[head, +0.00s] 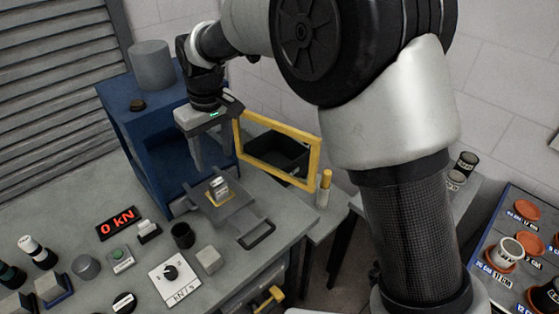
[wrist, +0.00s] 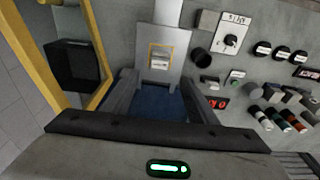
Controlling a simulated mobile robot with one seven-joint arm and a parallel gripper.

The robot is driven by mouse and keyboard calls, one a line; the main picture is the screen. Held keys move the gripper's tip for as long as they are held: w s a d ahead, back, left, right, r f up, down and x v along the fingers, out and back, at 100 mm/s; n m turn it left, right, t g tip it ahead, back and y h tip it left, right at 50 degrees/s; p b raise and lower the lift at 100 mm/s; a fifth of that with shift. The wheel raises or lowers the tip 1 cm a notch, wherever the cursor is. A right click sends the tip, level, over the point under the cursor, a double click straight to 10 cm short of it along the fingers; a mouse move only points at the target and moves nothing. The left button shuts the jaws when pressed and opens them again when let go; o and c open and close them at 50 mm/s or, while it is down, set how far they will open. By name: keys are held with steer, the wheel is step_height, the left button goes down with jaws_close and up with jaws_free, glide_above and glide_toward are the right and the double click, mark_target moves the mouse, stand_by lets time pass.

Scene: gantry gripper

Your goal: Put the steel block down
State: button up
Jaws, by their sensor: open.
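The steel block (head: 219,185) is small and shiny. It rests inside a yellow-outlined square on a grey plate (head: 238,213) at the front of the blue press frame (head: 150,150). In the wrist view the block (wrist: 160,60) sits within the yellow outline, just beyond my fingertips. My gripper (head: 209,160) is open, above and behind the block in the head view. In the wrist view its two fingers (wrist: 158,82) stand apart with nothing between them but the blue surface below. The block appears clear of both fingers.
A yellow-framed guard (head: 318,158) stands open to the right, with a dark bin (head: 283,153) behind it. A grey cube (head: 209,260), a dark cup (head: 183,236), a dial box (head: 172,276) and a red "0 kN" display (head: 118,223) occupy the bench front.

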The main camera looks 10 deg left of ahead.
steer(key=s+d+r+m+t, duration=0.1)
steer(key=d+r+m, duration=0.1)
steer(key=d+r, duration=0.6)
steer(key=s+d+r+m+t, duration=0.1)
steer(key=s+d+r+m, duration=0.15)
steer(key=d, duration=0.95)
steer(key=s+d+r+m+t+h, duration=0.1)
steer(key=s+d+m, duration=0.4)
steer(key=s+d, duration=0.9)
steer(key=d+t, duration=0.1)
steer(key=d, duration=0.2)
steer(key=shift+s+d+m+t, duration=0.25)
steer(key=shift+m+t, duration=0.1)
steer(key=shift+t, duration=0.05)
steer(key=shift+r, duration=0.1)
